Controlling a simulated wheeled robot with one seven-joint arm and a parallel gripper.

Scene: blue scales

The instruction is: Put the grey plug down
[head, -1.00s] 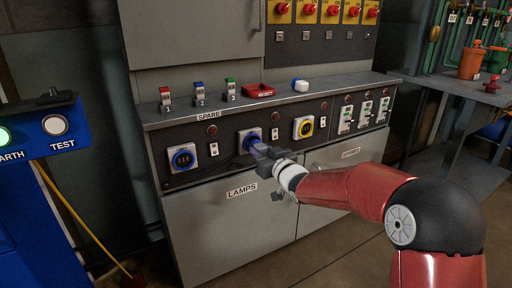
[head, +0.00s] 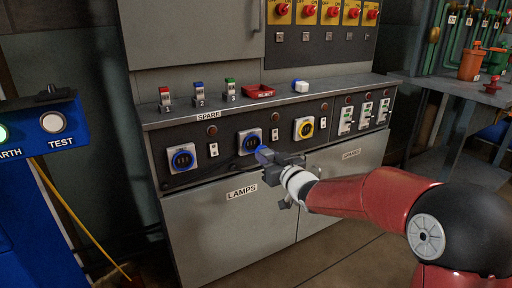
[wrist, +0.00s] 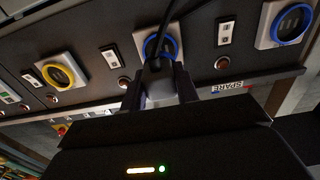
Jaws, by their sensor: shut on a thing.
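My gripper (head: 273,161) is shut on the grey plug (head: 263,155), which has a bluish end in the head view. It holds the plug just in front of and slightly below the middle blue-ringed socket (head: 250,141), whose face now shows. In the wrist view the plug (wrist: 157,82) looks dark between the two fingers, with a black cable running up from it. The blue ring of the socket (wrist: 152,45) shows behind the plug there. The plug appears to be out of the socket, but the exact gap is hard to tell.
Another blue socket (head: 182,158) is to the left and a yellow one (head: 303,128) to the right.

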